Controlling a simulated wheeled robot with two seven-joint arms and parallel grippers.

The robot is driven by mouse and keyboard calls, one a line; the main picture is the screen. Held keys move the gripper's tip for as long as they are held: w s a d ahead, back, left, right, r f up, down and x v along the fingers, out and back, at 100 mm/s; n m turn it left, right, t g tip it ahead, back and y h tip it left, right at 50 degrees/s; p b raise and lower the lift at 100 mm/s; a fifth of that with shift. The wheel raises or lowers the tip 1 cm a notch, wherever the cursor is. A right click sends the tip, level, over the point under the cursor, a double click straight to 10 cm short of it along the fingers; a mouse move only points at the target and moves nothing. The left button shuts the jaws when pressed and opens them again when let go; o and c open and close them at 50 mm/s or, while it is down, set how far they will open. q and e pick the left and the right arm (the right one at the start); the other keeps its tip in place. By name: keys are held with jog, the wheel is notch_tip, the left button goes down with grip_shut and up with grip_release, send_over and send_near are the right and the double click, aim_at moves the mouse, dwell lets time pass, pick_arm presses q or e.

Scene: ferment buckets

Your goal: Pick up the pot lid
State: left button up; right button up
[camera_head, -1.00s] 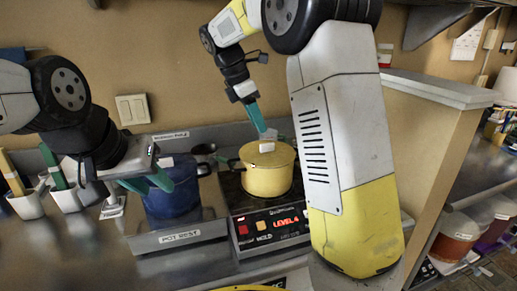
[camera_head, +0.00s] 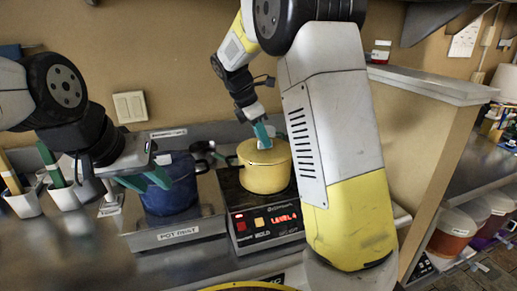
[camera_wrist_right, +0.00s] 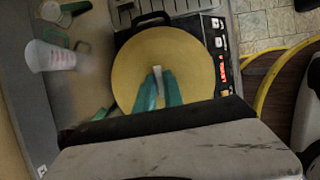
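The yellow pot lid (camera_head: 250,158) sits on the yellow pot (camera_head: 264,180) on the stove. In the right wrist view the lid (camera_wrist_right: 140,60) is a large disc with a pale knob (camera_wrist_right: 157,72) near its middle. My right gripper (camera_head: 264,138) is down at the knob. In the right wrist view its green fingertips (camera_wrist_right: 158,80) stand on either side of the knob; whether they press on it I cannot tell. My left gripper (camera_head: 152,182) is open and empty, in front of the blue pot (camera_head: 170,200) in the picture.
The stove panel (camera_head: 270,222) lies in front of the yellow pot. The blue pot stands on the pot rest (camera_head: 178,236) to the left. White cups (camera_head: 24,204) with utensils stand further left. A partition (camera_head: 440,140) rises on the right.

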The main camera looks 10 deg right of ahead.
grip_shut()
jog(key=shift+r, duration=0.15)
jog(key=shift+r, duration=0.5)
notch_tip(320, 180, up, 2)
jog(key=shift+r, duration=0.15)
jog(key=s+a, duration=0.3)
jog(key=s, duration=0.4)
jog(key=s+a+r, duration=0.1)
jog(key=s+a, duration=0.3)
jog(key=s, duration=0.3)
jog(key=shift+s+a+r, duration=0.15)
jog(key=shift+r, duration=0.1)
jog(key=shift+s, duration=0.1)
